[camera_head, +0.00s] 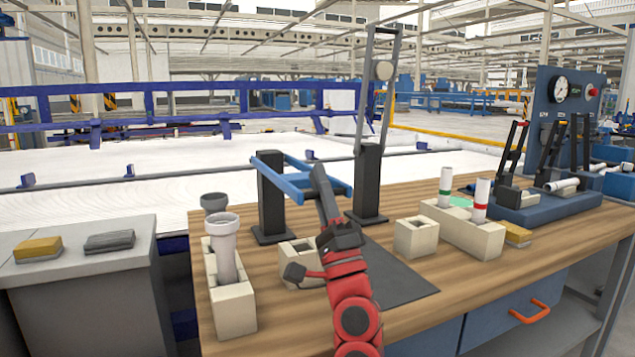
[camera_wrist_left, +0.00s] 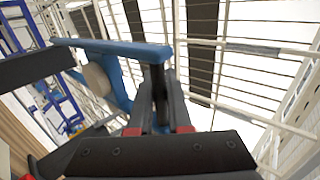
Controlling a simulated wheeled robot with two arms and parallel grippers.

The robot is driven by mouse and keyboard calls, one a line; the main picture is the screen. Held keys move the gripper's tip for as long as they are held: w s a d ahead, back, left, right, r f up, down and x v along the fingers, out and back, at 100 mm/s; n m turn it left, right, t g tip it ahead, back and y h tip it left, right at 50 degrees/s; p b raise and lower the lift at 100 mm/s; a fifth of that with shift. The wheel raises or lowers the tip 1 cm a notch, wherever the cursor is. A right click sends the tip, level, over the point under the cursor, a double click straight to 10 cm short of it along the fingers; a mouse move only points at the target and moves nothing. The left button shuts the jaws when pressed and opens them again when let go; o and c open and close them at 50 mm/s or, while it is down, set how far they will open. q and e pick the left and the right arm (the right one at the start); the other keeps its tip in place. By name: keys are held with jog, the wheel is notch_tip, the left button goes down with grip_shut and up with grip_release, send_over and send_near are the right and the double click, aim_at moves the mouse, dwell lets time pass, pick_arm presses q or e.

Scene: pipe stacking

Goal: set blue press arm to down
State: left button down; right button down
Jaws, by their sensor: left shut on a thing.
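The blue press arm (camera_head: 275,177) is a blue frame reaching out from the top of a black post (camera_head: 271,205). It lies roughly level, with its crossbar toward me. My left gripper (camera_head: 319,174) is shut on the crossbar. In the left wrist view, the blue bar (camera_wrist_left: 110,46) crosses above my dark fingers (camera_wrist_left: 158,82), and a round beige pad (camera_wrist_left: 97,82) shows behind it. The contact itself is partly hidden by the fingers. My right gripper is not in view.
A grey press arm (camera_head: 361,100) stands upright on another black post (camera_head: 369,185). Beige blocks (camera_head: 417,237) stand on the wooden table, some holding pipes (camera_head: 223,243). A blue lever station (camera_head: 545,200) is at right. A dark mat (camera_head: 395,277) lies in front.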

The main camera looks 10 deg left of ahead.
pick_arm(q)
jog(key=shift+s+d+r, duration=0.2)
jog(key=shift+d, duration=0.05)
